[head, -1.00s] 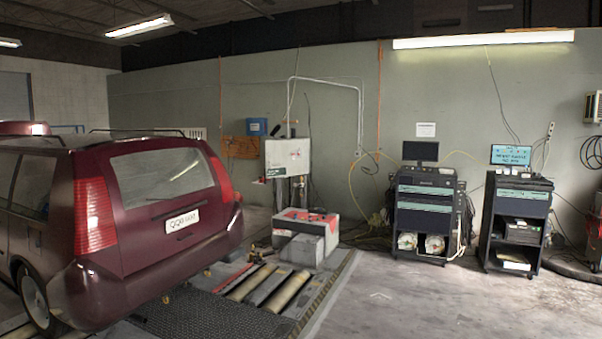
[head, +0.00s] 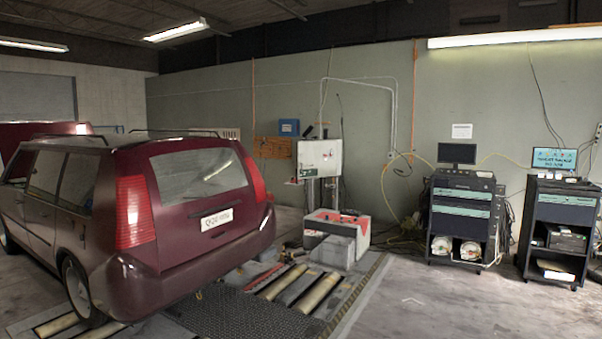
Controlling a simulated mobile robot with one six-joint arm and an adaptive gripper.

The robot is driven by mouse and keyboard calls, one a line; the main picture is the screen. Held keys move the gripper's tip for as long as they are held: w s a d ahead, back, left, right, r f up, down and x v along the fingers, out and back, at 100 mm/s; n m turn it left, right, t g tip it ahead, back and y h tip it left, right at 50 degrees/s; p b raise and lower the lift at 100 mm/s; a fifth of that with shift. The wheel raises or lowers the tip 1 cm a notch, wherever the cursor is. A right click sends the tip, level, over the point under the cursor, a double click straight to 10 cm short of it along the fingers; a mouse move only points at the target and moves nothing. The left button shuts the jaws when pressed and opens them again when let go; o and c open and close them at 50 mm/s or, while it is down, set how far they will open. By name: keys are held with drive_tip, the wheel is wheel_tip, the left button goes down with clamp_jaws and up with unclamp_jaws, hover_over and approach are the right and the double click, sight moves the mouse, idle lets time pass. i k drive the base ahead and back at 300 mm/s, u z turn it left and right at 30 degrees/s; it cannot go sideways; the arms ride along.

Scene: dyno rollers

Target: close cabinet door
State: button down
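A dark tool cart (head: 462,215) with green drawer fronts and an open lower shelf stands to the right. A second dark cart (head: 558,228) with open shelves stands at the far right. No clearly open cabinet door can be made out. My gripper is not in view.
A dark red car (head: 140,215) fills the left side. Floor rollers (head: 298,285) and a grey and red machine (head: 338,238) lie in front of the white box. The concrete floor (head: 440,300) at the lower right is clear.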

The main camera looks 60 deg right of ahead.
sight(314, 164)
drive_tip(key=u, duration=0.05)
drive_tip(key=i, duration=5.05)
